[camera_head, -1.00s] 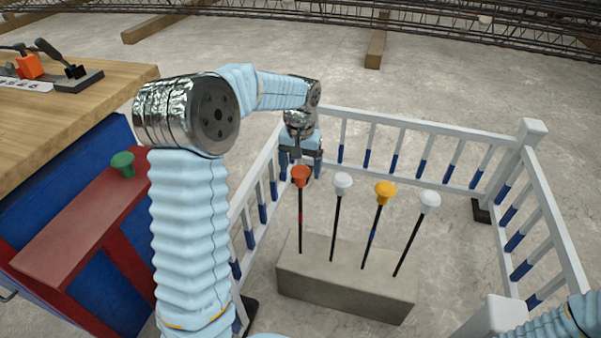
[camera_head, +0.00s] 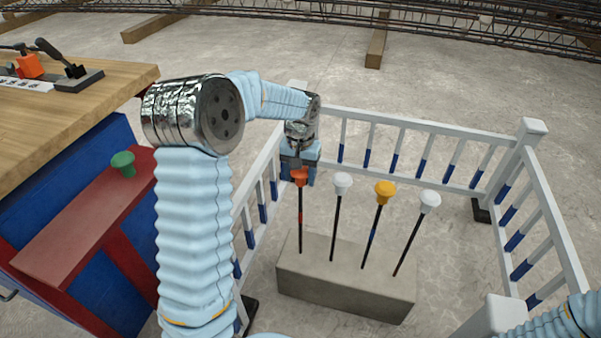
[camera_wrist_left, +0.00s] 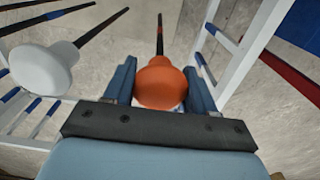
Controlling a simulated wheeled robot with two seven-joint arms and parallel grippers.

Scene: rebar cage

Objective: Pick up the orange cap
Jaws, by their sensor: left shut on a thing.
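The orange cap (camera_head: 300,179) sits on top of the leftmost dark rod, which stands in the grey concrete block (camera_head: 345,290). In the left wrist view the orange cap (camera_wrist_left: 161,80) lies between the two blue fingers. My left gripper (camera_head: 300,174) reaches down from above and is shut on the cap. The cap is still on its rod, and its upper part is partly hidden by the gripper in the head view. My right gripper is out of view; only a piece of my right arm shows at the bottom right.
A white cap (camera_head: 342,182), a yellow cap (camera_head: 385,190) and another white cap (camera_head: 430,201) top the neighbouring rods. A white railing (camera_head: 425,140) with blue-ended bars surrounds the block. A green cap (camera_head: 122,164) sits on the red ledge (camera_head: 75,220) beside the wooden bench (camera_head: 90,90).

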